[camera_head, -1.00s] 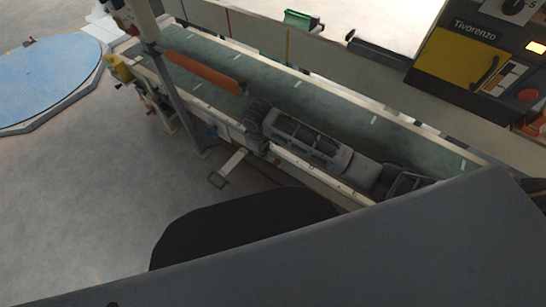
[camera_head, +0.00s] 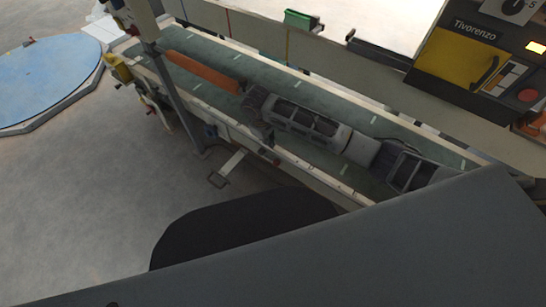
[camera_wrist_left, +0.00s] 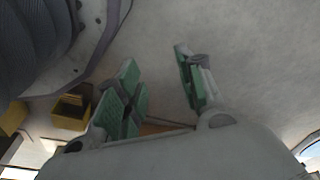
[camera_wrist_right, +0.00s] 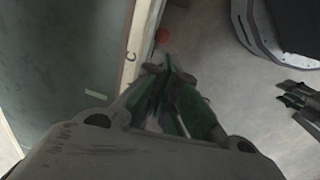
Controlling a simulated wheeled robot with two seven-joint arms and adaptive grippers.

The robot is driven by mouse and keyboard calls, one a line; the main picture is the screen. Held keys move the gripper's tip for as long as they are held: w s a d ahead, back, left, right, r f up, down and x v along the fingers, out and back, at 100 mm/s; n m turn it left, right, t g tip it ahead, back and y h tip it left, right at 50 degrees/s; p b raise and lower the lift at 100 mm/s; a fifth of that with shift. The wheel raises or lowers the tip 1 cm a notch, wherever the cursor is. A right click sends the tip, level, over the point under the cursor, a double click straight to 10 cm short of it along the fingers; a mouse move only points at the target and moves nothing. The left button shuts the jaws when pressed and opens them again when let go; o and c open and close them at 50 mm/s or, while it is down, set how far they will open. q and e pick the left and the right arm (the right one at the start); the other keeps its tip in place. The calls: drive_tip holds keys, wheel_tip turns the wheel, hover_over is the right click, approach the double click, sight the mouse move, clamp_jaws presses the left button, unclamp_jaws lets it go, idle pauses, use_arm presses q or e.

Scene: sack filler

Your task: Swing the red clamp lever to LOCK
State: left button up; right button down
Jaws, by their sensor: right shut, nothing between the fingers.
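A round red knob (camera_wrist_right: 161,35) shows just beyond my right fingertips in the right wrist view, beside the cream rail. It may be the end of the red clamp lever, but no lever arm or LOCK mark can be made out. My right gripper (camera_wrist_right: 160,72) is shut and empty, close to the knob; whether they touch I cannot tell. My left gripper (camera_wrist_left: 160,85) is open and empty, and is outside the head view.
The green conveyor (camera_head: 215,98) runs diagonally, with an orange bar (camera_head: 202,73) over it. A control box (camera_head: 470,55) stands at the far right. A grey post (camera_head: 180,100) rises left of my right gripper. A blue round platform (camera_head: 45,80) lies left; open floor lies between.

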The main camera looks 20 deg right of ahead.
sight(274, 161)
use_arm(q)
drive_tip(key=shift+r, duration=0.1)
use_arm(e)
drive_tip(key=shift+f, duration=0.2)
